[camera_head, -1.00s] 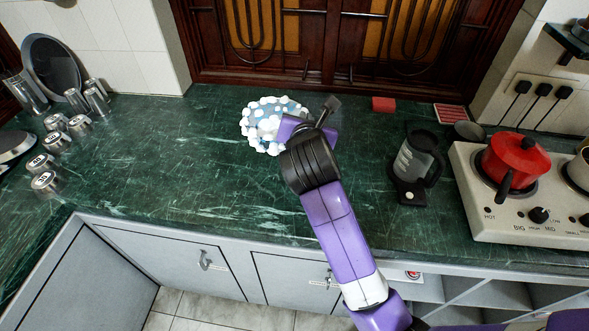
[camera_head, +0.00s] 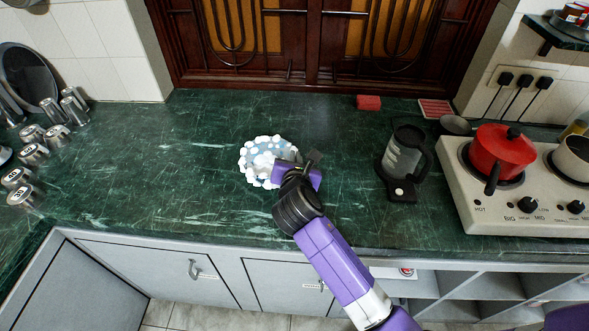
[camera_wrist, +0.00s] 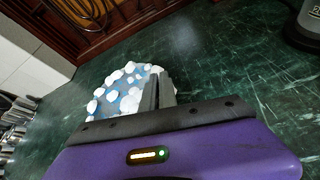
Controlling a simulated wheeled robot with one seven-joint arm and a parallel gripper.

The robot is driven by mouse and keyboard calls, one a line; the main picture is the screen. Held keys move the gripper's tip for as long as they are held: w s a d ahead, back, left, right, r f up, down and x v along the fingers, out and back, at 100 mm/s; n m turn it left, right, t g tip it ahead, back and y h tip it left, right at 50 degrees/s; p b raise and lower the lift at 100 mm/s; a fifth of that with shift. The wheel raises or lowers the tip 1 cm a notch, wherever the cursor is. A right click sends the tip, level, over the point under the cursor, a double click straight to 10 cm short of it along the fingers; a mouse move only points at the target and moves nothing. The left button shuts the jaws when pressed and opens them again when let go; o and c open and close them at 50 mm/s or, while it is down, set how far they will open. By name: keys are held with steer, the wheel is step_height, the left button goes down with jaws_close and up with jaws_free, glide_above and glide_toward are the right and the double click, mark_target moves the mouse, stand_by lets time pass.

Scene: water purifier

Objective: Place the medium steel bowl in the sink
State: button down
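A round, bowl-like thing (camera_head: 262,158), bluish with white foam-like blobs over it, is over the green counter; I take it for the bowl, though no bare steel shows. In the wrist view the same bowl (camera_wrist: 118,92) is just beyond my gripper. My gripper (camera_head: 312,160) is at its right edge. In the wrist view the two grey fingers of my gripper (camera_wrist: 158,92) are close together at the bowl's right rim and look shut on it. The tips are partly hidden, and I cannot tell whether the bowl touches the counter. No sink is in view.
A black-and-clear jug (camera_head: 405,155) stands right of my gripper, before a stove (camera_head: 500,205) with a red pot (camera_head: 503,150). A small dark bowl (camera_head: 455,125) and a red block (camera_head: 368,102) are at the back. Metal cups (camera_head: 33,154) stand left. The left-middle counter is clear.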

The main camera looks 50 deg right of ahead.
steer(key=shift+f, duration=2.1)
steer(key=shift+f+b, duration=0.15)
steer(key=shift+b, duration=0.15)
steer(key=c, duration=1.7)
jaws_free()
